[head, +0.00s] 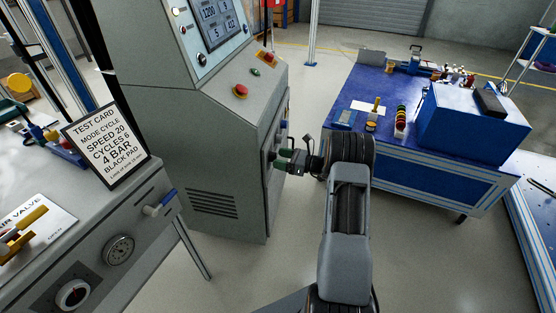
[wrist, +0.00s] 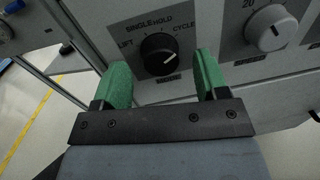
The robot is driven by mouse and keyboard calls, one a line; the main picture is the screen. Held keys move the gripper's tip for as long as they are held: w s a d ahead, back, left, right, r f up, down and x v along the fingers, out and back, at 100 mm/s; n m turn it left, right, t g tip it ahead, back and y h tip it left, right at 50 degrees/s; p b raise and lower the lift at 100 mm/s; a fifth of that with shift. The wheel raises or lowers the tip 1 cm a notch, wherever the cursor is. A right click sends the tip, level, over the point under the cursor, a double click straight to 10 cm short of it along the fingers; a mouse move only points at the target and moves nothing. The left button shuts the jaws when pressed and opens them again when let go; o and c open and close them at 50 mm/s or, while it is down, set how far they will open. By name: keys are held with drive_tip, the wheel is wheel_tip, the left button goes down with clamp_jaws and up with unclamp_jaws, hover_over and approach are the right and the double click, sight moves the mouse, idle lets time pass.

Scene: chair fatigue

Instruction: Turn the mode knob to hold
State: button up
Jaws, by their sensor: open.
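The mode knob (wrist: 158,54) is black and round, on a grey panel in the wrist view. The labels LIFT, SINGLE, HOLD and CYCLE run around it from left to right. A pale mark on its right side seems to point toward CYCLE. My gripper (wrist: 161,64) is open, with one green finger on each side of the knob. I cannot tell if either finger touches it. In the head view my gripper (head: 289,157) is at the right side of the grey cabinet (head: 180,130), and the knob is hidden there.
A white speed knob (wrist: 271,28) marked 20 is right of my right finger. The cabinet has a red stop button (head: 240,91). A blue workbench (head: 390,90) stands at the right, and a test card (head: 105,145) reading MODE CYCLE at the left.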

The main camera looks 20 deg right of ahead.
drive_tip(key=shift+w+a, duration=0.5)
drive_tip(key=shift+a, duration=0.05)
drive_tip(key=shift+c, duration=0.5)
drive_tip(key=c, duration=0.8)
drive_tip(key=shift+n+b, duration=0.3)
drive_tip(key=shift+b, duration=0.05)
drive_tip(key=shift+s+f+n+y+b, duration=0.1)
drive_tip(key=shift+n+y+b, duration=0.2)
drive_tip(key=shift+n+b, duration=2.9)
drive_tip(key=shift+n+p, duration=0.35)
drive_tip(key=shift+n, duration=0.25)
